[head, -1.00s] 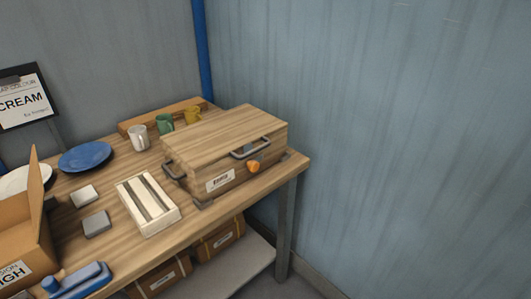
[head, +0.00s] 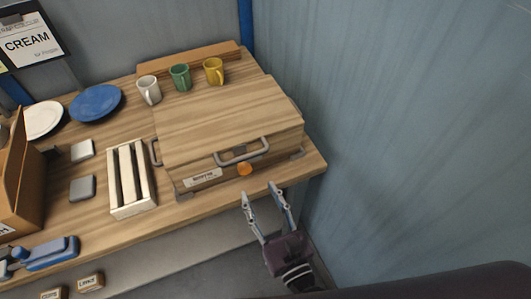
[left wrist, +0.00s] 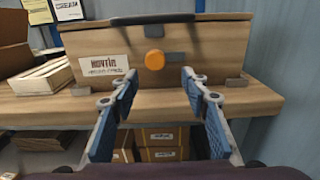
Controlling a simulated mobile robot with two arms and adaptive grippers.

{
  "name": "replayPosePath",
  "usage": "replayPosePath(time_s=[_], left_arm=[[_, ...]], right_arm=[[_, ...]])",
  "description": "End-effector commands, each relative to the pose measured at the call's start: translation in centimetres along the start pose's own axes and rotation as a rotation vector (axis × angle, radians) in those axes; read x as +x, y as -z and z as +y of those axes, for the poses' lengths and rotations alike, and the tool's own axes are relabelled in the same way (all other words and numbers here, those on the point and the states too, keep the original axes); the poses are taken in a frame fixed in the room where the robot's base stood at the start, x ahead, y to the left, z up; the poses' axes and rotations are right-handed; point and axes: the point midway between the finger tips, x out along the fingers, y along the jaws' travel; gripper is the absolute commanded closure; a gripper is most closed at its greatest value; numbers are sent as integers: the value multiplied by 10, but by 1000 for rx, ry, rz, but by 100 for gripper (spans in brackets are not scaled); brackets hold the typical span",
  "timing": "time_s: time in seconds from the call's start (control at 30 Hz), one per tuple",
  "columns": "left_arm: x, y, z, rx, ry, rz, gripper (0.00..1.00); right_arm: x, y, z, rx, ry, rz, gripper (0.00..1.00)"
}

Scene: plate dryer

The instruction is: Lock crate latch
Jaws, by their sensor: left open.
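The wooden crate (head: 222,112) stands on the right end of the table with its lid down. Its front carries a grey handle (head: 242,153), a white label (head: 203,178) and an orange round latch knob (head: 245,169). In the left wrist view the orange knob (left wrist: 154,60) shows below the dark handle, right of the label (left wrist: 104,68). My left gripper (head: 259,191) is open and empty in front of the crate, with its fingers pointing toward the knob and apart from it. In the left wrist view the fingertips (left wrist: 158,76) are spread to both sides below the knob. My right gripper is not in view.
White, green and yellow mugs (head: 180,77) stand behind the crate. A slatted white box (head: 130,180) is to its left, with plates (head: 96,103) and a cardboard box (head: 22,180) farther left. Boxes (left wrist: 160,155) sit under the table. A blue wall (head: 410,130) is on the right.

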Motion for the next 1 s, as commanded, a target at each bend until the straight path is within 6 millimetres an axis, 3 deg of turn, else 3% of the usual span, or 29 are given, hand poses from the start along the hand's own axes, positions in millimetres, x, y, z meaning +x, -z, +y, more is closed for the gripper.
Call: replayPosePath(time_s=[0.37, 0.5, 0.87, 1.0], left_arm=[[52, -6, 1, 6, -4, -10, 58], [68, -4, 1, 5, -3, -8, 58], [77, -2, 1, 4, -3, -6, 58], [76, -2, 1, 4, -3, -6, 70]], right_arm=[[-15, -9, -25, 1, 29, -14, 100], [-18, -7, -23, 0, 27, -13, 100], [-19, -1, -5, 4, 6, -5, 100], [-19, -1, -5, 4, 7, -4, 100]])
